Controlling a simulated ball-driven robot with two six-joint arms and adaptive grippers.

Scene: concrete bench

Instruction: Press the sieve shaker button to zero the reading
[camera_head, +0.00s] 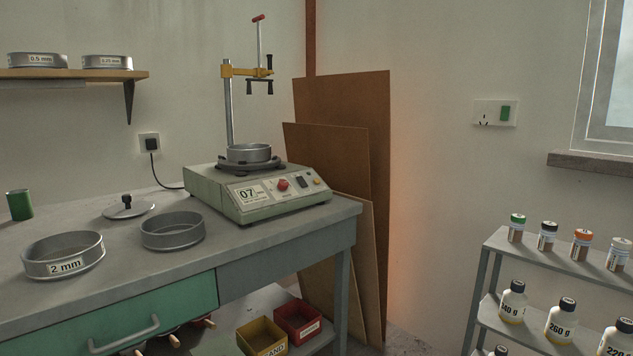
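The sieve shaker (235,195) is a pale green machine near the right end of the bench. Its sloped front panel has a display (249,194) that reads 07. A red button (283,184) sits right of the display, with a dark switch (302,182) and a small orange part (316,181) further right. A metal sieve pan (249,153) rests on top, below a yellow clamp arm (246,72) on a post. Neither of my grippers is in view.
On the grey bench (195,262) lie a 2 mm sieve (63,267), another sieve (172,242), a lid (128,208) and a green cup (19,205). Boards (340,150) lean behind the bench. A shelf rack (490,244) with bottles stands at right.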

